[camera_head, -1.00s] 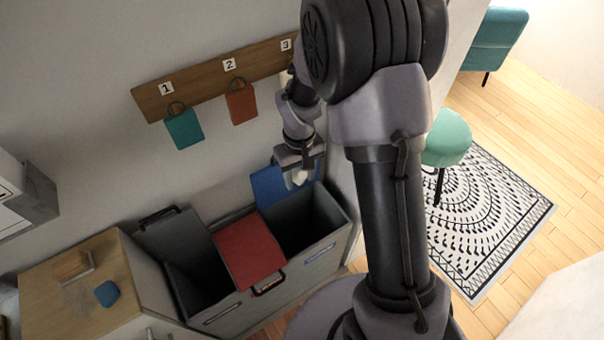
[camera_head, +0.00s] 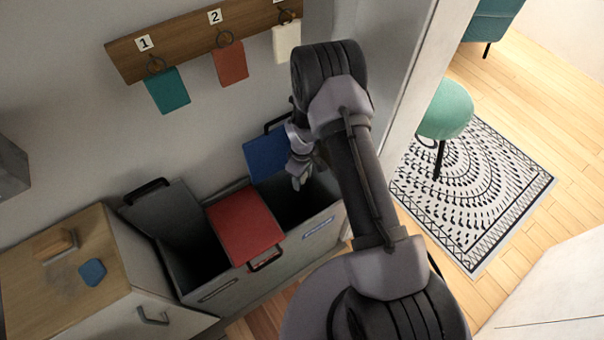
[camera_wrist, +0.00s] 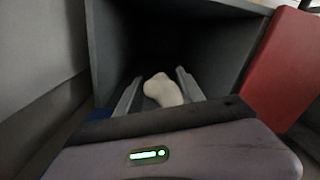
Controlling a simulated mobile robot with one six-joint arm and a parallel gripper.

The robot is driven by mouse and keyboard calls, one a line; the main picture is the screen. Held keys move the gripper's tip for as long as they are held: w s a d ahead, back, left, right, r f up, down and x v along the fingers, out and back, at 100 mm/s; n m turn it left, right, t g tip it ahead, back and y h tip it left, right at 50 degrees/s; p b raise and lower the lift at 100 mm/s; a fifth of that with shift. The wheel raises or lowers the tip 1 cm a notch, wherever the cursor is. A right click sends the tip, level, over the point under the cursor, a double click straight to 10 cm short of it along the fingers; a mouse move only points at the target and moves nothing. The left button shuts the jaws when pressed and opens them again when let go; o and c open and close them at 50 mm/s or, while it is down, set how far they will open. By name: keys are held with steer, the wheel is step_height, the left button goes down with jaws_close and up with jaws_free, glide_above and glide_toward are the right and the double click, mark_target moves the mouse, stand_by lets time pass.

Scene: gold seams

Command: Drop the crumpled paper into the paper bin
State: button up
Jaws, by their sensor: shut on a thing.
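My gripper (camera_head: 299,178) is lowered at the mouth of the right-hand bin compartment, whose blue lid (camera_head: 264,156) stands open behind it. In the wrist view my gripper (camera_wrist: 158,82) is shut on the crumpled paper (camera_wrist: 163,92), a pale lump between the two fingers. Past the paper is the dark inside of the open compartment (camera_wrist: 190,30). In the head view the paper is hard to make out at the fingertips. The right compartment (camera_head: 318,212) has a blue label (camera_head: 319,229) on its front.
A shut red lid (camera_head: 244,226) covers the middle compartment. The left compartment (camera_head: 190,262) is open with its grey lid (camera_head: 165,212) raised. A wooden-topped cabinet (camera_head: 60,285) stands to the left. A wall edge (camera_head: 410,100) is close on the right. Coloured tags hang above.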

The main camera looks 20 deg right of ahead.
steer(key=o, duration=1.4)
steer(key=shift+f, duration=0.15)
steer(key=shift+c, duration=0.2)
step_height(320, 180, up, 17)
steer(key=p, duration=0.6)
steer(key=shift+r, duration=0.2)
